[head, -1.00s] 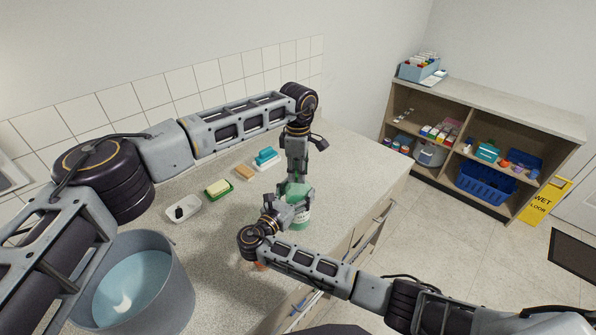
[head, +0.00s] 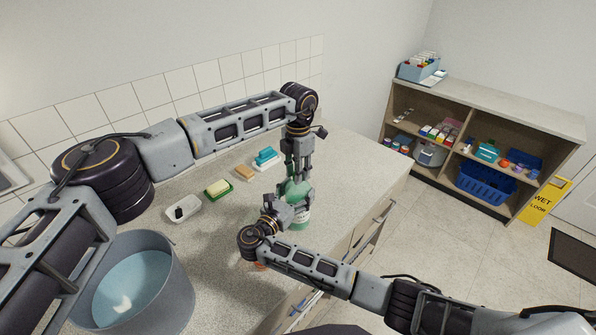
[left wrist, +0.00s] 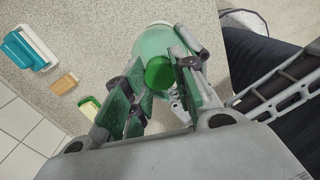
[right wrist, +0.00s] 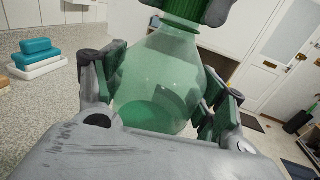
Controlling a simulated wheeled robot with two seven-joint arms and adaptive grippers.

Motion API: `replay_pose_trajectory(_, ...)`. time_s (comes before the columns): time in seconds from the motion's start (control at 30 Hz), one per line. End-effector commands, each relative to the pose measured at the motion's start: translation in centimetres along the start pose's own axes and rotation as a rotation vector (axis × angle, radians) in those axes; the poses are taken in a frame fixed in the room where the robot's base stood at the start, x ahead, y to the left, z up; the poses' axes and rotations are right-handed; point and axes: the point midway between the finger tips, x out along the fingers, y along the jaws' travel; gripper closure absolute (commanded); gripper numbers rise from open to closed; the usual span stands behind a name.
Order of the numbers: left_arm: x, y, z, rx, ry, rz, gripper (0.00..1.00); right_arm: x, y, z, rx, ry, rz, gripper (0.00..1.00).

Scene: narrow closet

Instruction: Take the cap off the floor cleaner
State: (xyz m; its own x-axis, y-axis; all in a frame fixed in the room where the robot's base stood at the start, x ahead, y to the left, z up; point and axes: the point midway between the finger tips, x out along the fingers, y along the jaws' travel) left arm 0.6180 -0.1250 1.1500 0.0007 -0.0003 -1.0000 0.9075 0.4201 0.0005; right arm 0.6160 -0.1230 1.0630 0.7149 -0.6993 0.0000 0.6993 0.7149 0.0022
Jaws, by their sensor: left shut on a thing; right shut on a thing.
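The floor cleaner (head: 299,192) is a translucent light green bottle standing on the counter; it fills the middle of the right wrist view (right wrist: 160,75). My right gripper (head: 290,208) is shut around its body from the near side. The cap is dark green and round (left wrist: 158,73); in the right wrist view it shows at the top edge (right wrist: 192,8), at the bottle's neck. My left gripper (head: 297,178) points down from above and is shut on the cap. I cannot tell whether the cap is free of the neck.
A grey bucket of water (head: 178,285) stands at near left. The counter's right edge is close to the bottle.

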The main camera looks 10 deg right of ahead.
Motion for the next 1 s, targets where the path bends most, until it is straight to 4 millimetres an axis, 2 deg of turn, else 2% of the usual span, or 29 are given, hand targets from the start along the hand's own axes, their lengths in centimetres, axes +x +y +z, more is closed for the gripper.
replay_pose_trajectory(1.0, -0.1, 0.09, 0.04, -0.845, -0.002, 0.002, 1.0, -0.11, 0.02, -0.01, 0.001, 0.001, 0.001, 0.96)
